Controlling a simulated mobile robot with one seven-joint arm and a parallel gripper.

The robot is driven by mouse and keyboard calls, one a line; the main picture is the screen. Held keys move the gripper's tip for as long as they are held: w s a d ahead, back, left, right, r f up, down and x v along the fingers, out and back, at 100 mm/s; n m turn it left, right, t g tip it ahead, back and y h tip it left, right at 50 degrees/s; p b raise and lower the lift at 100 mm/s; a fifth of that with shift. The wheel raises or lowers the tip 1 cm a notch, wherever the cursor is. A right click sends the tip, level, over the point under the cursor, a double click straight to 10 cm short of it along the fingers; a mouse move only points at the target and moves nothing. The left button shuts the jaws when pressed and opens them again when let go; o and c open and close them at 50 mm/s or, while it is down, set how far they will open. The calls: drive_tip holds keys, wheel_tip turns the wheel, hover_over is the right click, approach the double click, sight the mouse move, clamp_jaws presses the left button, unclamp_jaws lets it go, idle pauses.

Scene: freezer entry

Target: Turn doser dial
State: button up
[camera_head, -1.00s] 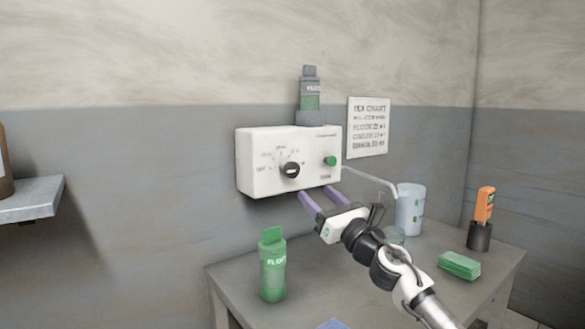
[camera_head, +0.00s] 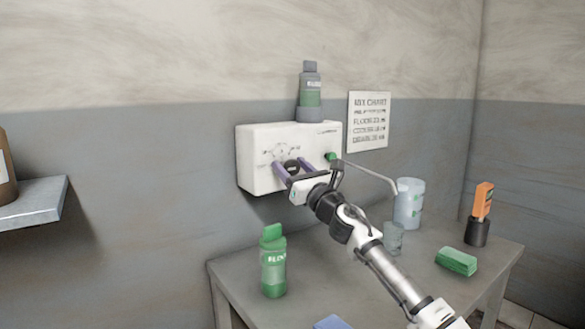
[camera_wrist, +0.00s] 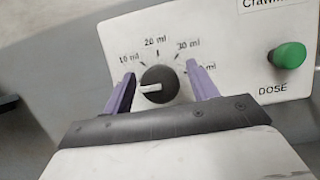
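The white doser box (camera_head: 256,150) is mounted on the wall above the table. Its black dial (camera_wrist: 160,85) has a white pointer that points left in the wrist view, below the 10 ml mark. Marks for 10, 20 and 30 ml run around it, and a further mark at right is partly hidden by a finger. The dial also shows in the head view (camera_head: 291,165). My gripper (camera_head: 293,168) is open, its purple fingers on either side of the dial. In the wrist view my gripper (camera_wrist: 160,84) shows gaps between fingers and dial.
A green DOSE button (camera_wrist: 289,55) is right of the dial. A bottle (camera_head: 310,92) stands on the box.

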drive_tip(key=c, duration=0.9)
drive_tip(key=shift+m+p, duration=0.3)
drive_tip(key=shift+m, duration=0.2)
drive_tip(key=m+h+p, duration=0.1)
drive_tip(key=m, duration=0.1)
drive_tip(key=m+t+h+p, duration=0.1)
drive_tip(key=m+h+p, duration=0.1)
drive_tip(key=m, duration=0.1)
drive_tip(key=shift+r+t, duration=0.2)
drive_tip(key=shift+t, duration=0.1)
drive_tip(key=m+h+p, duration=0.1)
drive_tip(key=m+p, duration=0.1)
drive_tip(key=m, duration=0.1)
drive_tip(key=m+h+p, duration=0.2)
drive_tip(key=m, duration=0.1)
drive_tip(key=shift+m+p, duration=0.3)
drive_tip(key=shift+p, duration=0.05)
drive_tip(key=m+h+p, duration=0.2)
drive_tip(key=m+p, duration=0.2)
drive_tip(key=m, duration=0.1)
drive_tip(key=shift+f+m+g+h+p, duration=0.1)
drive_tip(key=shift+m+g+h+p, duration=0.1)
drive_tip(key=shift+m+g+p, duration=0.6)
drive_tip(key=shift+f+m+g+h+p, duration=0.15)
drive_tip(key=shift+m+g+p, duration=0.25)
drive_tip(key=shift+m+p, duration=0.8)
drive_tip(key=shift+m, duration=0.5)
